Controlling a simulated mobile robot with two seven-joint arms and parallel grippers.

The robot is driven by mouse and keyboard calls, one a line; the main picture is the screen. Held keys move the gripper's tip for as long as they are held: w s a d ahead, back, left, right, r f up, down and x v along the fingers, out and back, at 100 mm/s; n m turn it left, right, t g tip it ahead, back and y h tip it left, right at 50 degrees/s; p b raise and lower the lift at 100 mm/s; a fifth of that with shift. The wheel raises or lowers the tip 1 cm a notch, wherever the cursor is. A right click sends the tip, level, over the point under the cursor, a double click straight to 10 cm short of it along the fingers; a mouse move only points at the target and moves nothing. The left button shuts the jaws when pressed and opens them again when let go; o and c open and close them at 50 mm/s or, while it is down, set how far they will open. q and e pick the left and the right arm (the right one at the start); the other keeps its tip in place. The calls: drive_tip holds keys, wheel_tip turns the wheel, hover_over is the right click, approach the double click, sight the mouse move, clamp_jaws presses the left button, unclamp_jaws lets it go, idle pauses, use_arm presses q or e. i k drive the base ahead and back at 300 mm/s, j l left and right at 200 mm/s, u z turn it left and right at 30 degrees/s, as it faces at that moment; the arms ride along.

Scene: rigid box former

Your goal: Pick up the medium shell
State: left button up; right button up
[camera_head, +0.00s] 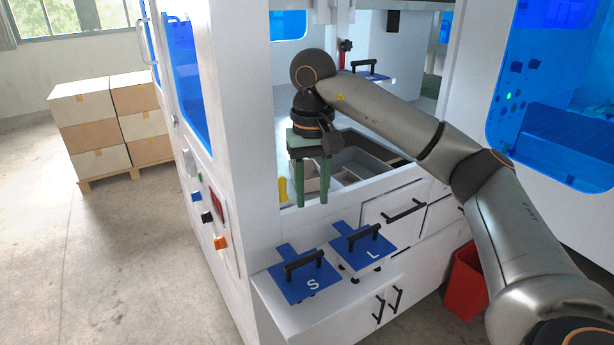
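Two blue plates with black handles lie on the white front shelf, one marked S (318,284) and one marked L (373,253). No plate with a readable M shows. A third blue plate with a black handle (381,76) is inside the machine at the back, partly hidden by my arm; no letter can be read on it. My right gripper (312,203) has green fingers pointing down, spread apart with nothing between them. It is above and behind the shelf plates, in front of the machine's opening. My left gripper is not in view.
A grey tray with compartments (372,165) sits in the machine opening behind my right gripper. A red bin (465,284) stands on the floor at right. Stacked boxes (105,125) stand at far left. A control panel with buttons (207,216) is on the machine's side.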

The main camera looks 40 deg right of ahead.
sight(312, 170)
drive_tip(key=i+l, duration=0.7)
drive_tip(key=i, duration=0.15)
